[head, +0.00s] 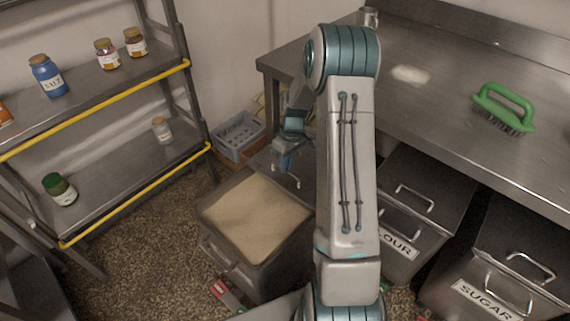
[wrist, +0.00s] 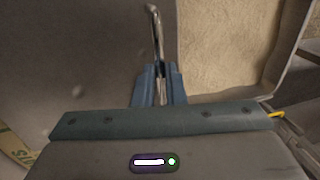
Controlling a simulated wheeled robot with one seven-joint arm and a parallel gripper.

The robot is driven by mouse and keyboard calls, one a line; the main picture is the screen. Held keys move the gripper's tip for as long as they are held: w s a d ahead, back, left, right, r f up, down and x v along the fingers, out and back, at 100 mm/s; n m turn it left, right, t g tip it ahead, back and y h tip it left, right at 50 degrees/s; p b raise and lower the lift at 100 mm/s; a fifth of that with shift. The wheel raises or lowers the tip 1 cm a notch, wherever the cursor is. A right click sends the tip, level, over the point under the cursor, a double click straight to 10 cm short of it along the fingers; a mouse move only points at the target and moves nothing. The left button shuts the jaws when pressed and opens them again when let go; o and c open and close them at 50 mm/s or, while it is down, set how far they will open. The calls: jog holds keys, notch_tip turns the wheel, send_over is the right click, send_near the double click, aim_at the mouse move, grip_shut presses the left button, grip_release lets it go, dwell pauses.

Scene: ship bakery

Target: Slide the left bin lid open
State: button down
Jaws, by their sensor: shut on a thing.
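The left bin (head: 245,268) stands on the floor below the counter. Its grey lid (head: 262,160) lies back at the far side, and a broad pale, grainy filling (head: 255,215) shows in front of it. My gripper (head: 284,166) reaches down over the lid. In the wrist view, my gripper (wrist: 160,88) is shut on the lid's metal handle (wrist: 156,28). The lid (wrist: 90,50) fills the left there, and the filling (wrist: 230,45) shows at the right. My arm hides the right part of the lid in the head view.
Flour (head: 398,244) and sugar (head: 487,298) bins stand to the right with lids on. The metal counter (head: 440,110) overhangs the bins and bears a green brush (head: 504,108). A shelf rack (head: 110,88) stands left. A grey crate (head: 238,136) sits behind the left bin.

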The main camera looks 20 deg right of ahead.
jog(key=c, duration=1.5)
grip_release()
jog(key=r, duration=0.4)
jog(key=d+r+p, duration=0.1)
jog(key=r, duration=0.3)
jog(key=w+d+r, duration=0.1)
jog(key=r, duration=0.3)
jog(key=shift+f, duration=0.1)
